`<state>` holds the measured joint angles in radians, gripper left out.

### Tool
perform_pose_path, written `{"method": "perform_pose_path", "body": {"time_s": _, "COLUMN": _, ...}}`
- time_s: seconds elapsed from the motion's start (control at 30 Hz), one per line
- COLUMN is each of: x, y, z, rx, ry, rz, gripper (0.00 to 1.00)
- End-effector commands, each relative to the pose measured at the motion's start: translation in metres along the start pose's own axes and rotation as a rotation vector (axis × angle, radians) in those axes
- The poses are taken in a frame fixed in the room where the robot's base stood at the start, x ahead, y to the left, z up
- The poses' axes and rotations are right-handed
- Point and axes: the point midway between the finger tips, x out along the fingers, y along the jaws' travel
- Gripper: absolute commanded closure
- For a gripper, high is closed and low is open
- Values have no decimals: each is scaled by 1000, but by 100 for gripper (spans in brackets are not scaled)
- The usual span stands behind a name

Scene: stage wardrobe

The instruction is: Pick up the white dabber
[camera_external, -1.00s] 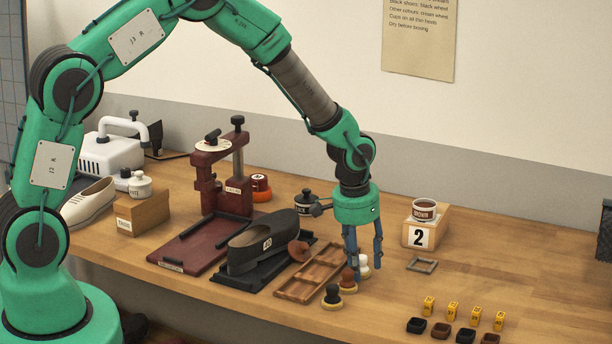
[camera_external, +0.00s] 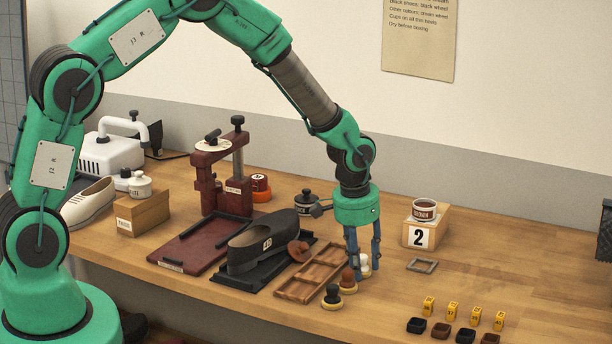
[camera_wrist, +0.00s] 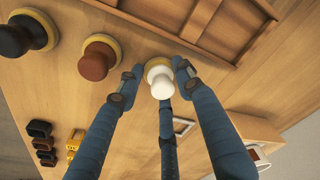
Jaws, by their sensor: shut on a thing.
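The white dabber (camera_wrist: 161,82) has a round white knob on a pale base and stands upright. It also shows in the external view (camera_external: 364,262), partly hidden by my fingers. My gripper (camera_external: 362,266) points straight down over it. In the wrist view, my gripper's fingers (camera_wrist: 156,78) are on both sides of the white knob and shut on it. The dabber seems to be still on the table. A brown dabber (camera_wrist: 97,61) and a black dabber (camera_wrist: 18,36) stand in a row beside it.
A wooden compartment tray (camera_external: 296,289) lies just left of the dabbers, with a dark shoe (camera_external: 262,250) on a black stand beyond it. A grey square frame (camera_external: 422,265) lies to the right. Small yellow tags and dark cups stand at the front right. The right tabletop is mostly clear.

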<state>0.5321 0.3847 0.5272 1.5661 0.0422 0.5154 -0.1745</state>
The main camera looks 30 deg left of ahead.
Motion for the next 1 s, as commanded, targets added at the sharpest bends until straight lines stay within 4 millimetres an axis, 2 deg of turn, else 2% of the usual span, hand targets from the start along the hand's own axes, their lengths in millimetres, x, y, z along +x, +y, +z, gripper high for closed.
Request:
{"method": "perform_pose_path", "body": {"time_s": 0.17, "x": -2, "y": 0, "z": 0, "rx": 0, "ry": 0, "rz": 0, "gripper": 82}}
{"method": "perform_pose_path", "body": {"time_s": 0.37, "x": -16, "y": 0, "z": -3, "rx": 0, "ry": 3, "rz": 0, "gripper": 82}}
{"method": "perform_pose_path", "body": {"time_s": 0.8, "x": -80, "y": 0, "z": -12, "rx": 0, "ry": 1, "rz": 0, "gripper": 82}}
{"method": "perform_pose_path", "body": {"time_s": 1.0, "x": -97, "y": 0, "z": -15, "rx": 0, "ry": 1, "rz": 0, "gripper": 82}}
